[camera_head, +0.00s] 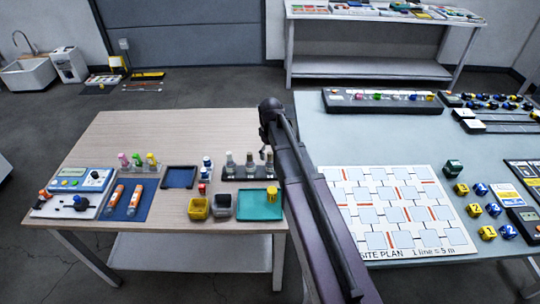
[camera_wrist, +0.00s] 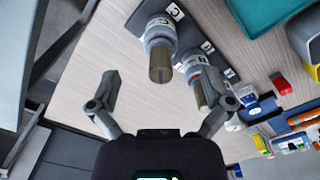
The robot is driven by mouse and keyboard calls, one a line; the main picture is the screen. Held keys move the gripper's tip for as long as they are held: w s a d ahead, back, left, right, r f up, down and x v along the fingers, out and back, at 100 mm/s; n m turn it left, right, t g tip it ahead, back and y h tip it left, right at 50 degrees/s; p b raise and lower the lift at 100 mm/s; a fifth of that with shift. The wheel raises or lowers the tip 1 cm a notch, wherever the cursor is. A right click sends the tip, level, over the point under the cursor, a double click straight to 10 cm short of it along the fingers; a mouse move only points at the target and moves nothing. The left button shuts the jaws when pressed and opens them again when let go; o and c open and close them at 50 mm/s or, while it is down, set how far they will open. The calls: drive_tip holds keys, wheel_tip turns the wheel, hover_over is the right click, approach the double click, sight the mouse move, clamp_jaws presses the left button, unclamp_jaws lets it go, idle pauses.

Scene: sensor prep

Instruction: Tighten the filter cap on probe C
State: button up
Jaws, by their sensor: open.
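Probe C (camera_wrist: 157,38) stands in the dark probe rack (camera_wrist: 133,18) in the wrist view, with a letter C on its white label and a brown-grey filter cap (camera_wrist: 160,66) on its end. A second similar probe (camera_wrist: 193,65) stands beside it, partly behind my right finger. In the head view the rack (camera_head: 240,179) holds a row of probes, and the rightmost (camera_head: 269,165) is by my gripper (camera_head: 265,150). My gripper (camera_wrist: 165,92) is open and empty in the wrist view. Its fingers are spread to either side of the cap, apart from it.
In front of the rack are a teal tray (camera_head: 250,213) with a yellow item, a grey bin (camera_head: 221,213) and a yellow bin (camera_head: 198,214). A blue-lined tray (camera_head: 180,185) lies left. My arm hides the table's right edge. The table's back half is clear.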

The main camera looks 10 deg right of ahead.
sight(270, 153)
drive_tip(key=shift+r+p, duration=2.65)
drive_tip(key=shift+r, duration=0.15)
drive_tip(key=s+m, duration=0.6)
drive_tip(key=s, duration=1.2)
drive_tip(key=shift+m, duration=0.4)
